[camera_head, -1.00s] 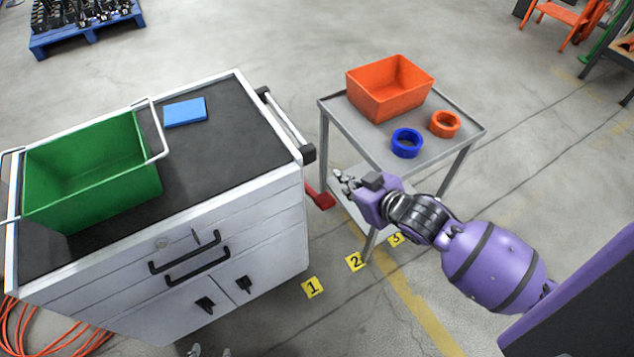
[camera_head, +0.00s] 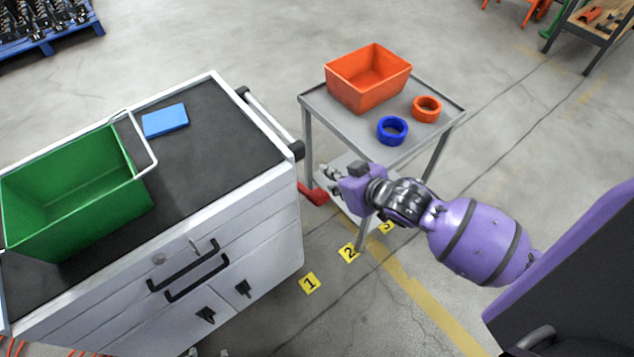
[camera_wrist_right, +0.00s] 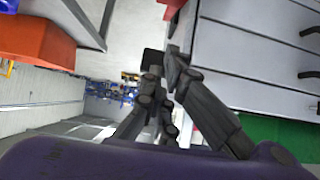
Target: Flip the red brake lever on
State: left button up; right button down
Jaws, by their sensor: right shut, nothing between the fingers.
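The red brake lever (camera_head: 313,194) sticks out low from the right side of the white tool cart (camera_head: 245,240). Part of it also shows at the top edge of the right wrist view (camera_wrist_right: 172,9), beside the cart's side. My right gripper (camera_head: 328,174) is shut and empty, just above and slightly right of the lever in the head view, apart from it as far as I can tell. Its fingertips (camera_wrist_right: 164,66) meet close to the cart's drawer front in the wrist view. My left gripper is not identifiable in the head view.
A grey side table (camera_head: 350,135) stands close on the right with an orange bin (camera_head: 368,95), a blue ring (camera_head: 392,141) and an orange ring (camera_head: 426,120). A green bin (camera_head: 130,215) and a blue box (camera_head: 165,121) sit on the cart. Open floor shows in front of the table.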

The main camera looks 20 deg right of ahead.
jog(key=x, duration=1)
jog(key=shift+s+d+f, duration=0.1)
jog(key=shift+s+f, duration=0.2)
jog(key=shift+f, duration=0.25)
jog(key=shift+s+d+f, duration=0.1)
jog(key=shift+s+f, duration=0.15)
jog(key=shift+f, duration=0.3)
jog(key=shift+s+f, duration=0.3)
jog(key=shift+f, duration=0.3)
pick_arm(q)
jog(key=shift+w+a+f, duration=0.1)
jog(key=shift+a+f, duration=0.05)
jog(key=shift+a, duration=0.25)
jog(key=shift+d+f, duration=0.1)
